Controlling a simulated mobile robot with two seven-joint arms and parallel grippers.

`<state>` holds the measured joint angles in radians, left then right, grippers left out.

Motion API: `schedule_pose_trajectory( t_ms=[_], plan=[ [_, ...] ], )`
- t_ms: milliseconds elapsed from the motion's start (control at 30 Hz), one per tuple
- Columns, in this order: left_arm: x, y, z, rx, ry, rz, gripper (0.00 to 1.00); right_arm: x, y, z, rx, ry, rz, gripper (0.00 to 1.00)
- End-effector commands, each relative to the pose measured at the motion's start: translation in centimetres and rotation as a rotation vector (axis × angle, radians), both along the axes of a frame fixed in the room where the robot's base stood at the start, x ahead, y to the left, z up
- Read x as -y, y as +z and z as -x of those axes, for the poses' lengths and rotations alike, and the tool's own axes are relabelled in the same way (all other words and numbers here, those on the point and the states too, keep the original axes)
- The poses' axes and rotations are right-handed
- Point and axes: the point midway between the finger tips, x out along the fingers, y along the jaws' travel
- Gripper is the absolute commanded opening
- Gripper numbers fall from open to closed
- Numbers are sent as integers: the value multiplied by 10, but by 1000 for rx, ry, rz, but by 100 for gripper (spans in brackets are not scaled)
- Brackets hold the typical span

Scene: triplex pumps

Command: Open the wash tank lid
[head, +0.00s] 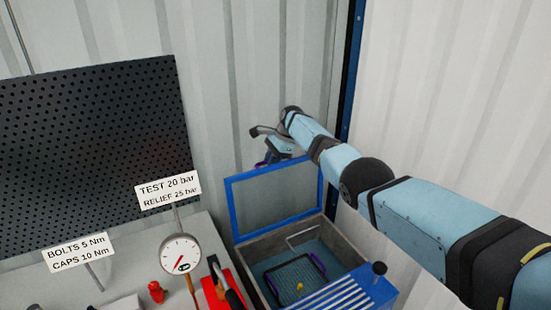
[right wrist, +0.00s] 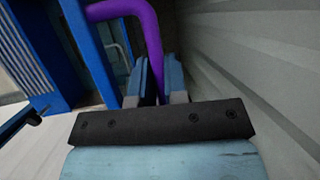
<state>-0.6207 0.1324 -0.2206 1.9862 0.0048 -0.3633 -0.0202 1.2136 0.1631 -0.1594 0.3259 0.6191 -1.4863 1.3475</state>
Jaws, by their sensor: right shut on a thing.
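The wash tank (head: 325,222) stands at the bottom right of the head view, its blue-framed lid (head: 232,207) raised upright at the back. The lid has a clear window, and the tank's inside is visible. My right gripper (head: 268,160) is behind the lid's top edge. In the right wrist view the gripper (right wrist: 154,85) is shut on the purple lid handle (right wrist: 150,40), with the blue lid frame (right wrist: 88,50) to the left. Only a bit of the handle (head: 261,164) shows in the head view. My left gripper is out of view.
A basket with purple handles (head: 318,265) sits inside the tank. A perforated black panel (head: 90,150) and corrugated walls stand close behind.

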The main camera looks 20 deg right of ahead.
Motion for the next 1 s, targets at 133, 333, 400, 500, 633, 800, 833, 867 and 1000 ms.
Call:
schedule_pose_trajectory(
  t_ms=[133,333,400,500,633,800,833,867,1000],
  plan=[
    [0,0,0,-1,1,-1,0,-2,-4,2,-14,1,0,0],
    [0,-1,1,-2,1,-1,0,-2,-4,2,-15,0,1,0],
    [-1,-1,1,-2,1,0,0,-2,-4,2,-15,1,1,0],
    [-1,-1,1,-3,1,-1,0,-2,-5,2,-15,1,1,20],
    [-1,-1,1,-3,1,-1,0,-2,-4,2,-14,0,1,36],
    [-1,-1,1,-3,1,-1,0,-2,-2,1,-12,0,1,36],
    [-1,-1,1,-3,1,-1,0,-2,-2,1,-12,1,1,36],
    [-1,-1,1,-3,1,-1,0,-2,-2,1,-11,0,1,36],
    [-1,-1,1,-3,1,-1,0,-1,-1,1,-10,0,1,36]
  ],
)
